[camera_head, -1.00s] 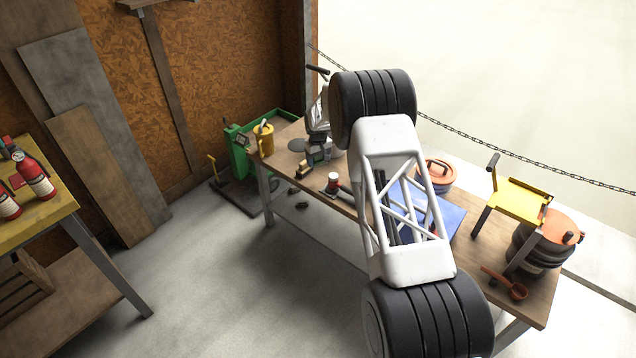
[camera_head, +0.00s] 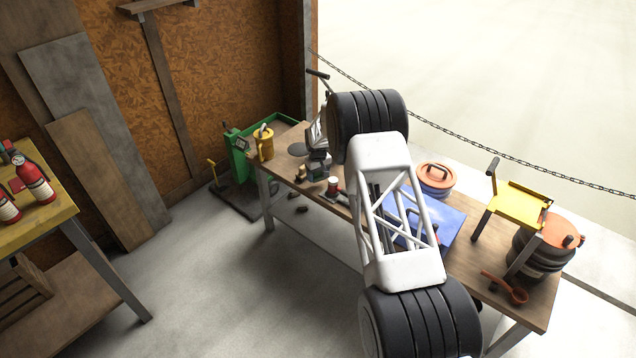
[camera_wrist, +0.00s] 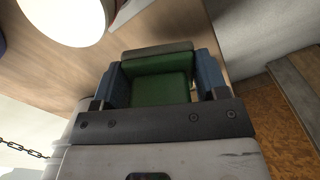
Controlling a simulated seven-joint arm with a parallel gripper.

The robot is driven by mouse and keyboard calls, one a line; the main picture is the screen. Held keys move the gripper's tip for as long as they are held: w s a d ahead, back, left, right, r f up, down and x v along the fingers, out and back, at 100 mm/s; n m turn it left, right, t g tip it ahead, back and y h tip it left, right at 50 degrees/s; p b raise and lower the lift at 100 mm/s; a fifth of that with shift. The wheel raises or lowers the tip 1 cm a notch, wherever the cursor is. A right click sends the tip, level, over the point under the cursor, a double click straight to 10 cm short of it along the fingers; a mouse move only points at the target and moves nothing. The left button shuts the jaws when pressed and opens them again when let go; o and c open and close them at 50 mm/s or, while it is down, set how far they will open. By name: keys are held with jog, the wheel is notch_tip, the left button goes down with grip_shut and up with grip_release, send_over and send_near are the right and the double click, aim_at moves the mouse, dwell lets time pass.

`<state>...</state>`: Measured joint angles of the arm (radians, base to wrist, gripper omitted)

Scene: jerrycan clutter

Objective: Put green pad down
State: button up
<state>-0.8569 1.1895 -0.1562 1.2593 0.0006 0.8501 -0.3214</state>
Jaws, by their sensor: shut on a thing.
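The green pad (camera_wrist: 160,88) sits between the two blue fingers of my gripper (camera_wrist: 161,68) in the wrist view. The fingers are shut on its sides. A dark grey edge runs along the pad's far end. In the head view my gripper (camera_head: 318,166) is at the far left part of the wooden workbench (camera_head: 470,262), low over the top. The pad is too small there to make out clearly. I cannot tell whether it touches the bench.
A red and white cup (camera_head: 333,186) stands close to my gripper. A yellow can (camera_head: 265,143) is at the bench's far left end. A blue case (camera_head: 440,220), an orange-lidded container (camera_head: 435,177) and a yellow stand (camera_head: 518,204) are further right. A chain (camera_head: 500,154) hangs behind.

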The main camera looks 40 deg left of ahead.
aim_at(318, 186)
jog(key=shift+f, duration=2.05)
jog(key=shift+f, duration=0.25)
jog(key=shift+f, duration=0.15)
